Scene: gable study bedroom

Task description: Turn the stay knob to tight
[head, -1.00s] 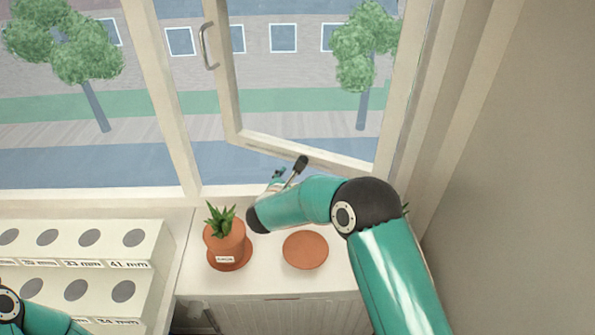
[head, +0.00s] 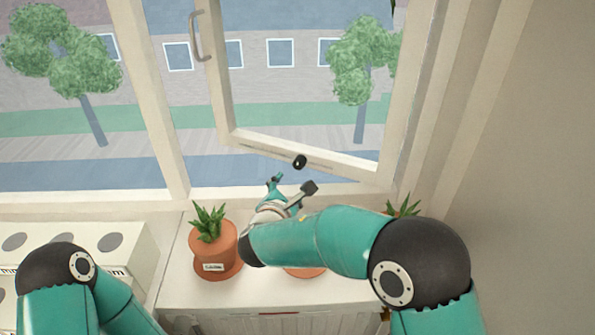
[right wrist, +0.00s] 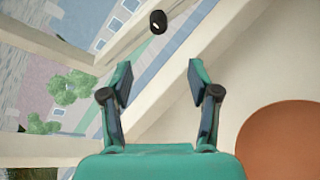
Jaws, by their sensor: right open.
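The stay knob (head: 300,161) is a small black knob by the bottom rail of the tilted-in window sash (head: 310,152). In the right wrist view the knob (right wrist: 158,22) shows a white mark on its face, beyond the fingertips and about midway between them. My right gripper (head: 292,184) is open and empty, just below and in front of the knob, not touching it. Its two fingers (right wrist: 160,72) stand apart in the right wrist view. My left arm shows at lower left, but its gripper is out of view.
A potted plant (head: 213,241) stands on the sill left of my right arm. A terracotta disc (head: 305,272) is partly hidden beneath that arm, and another plant (head: 404,207) shows behind it. A box with round holes (head: 110,243) is at left. The wall (head: 520,190) closes off the right.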

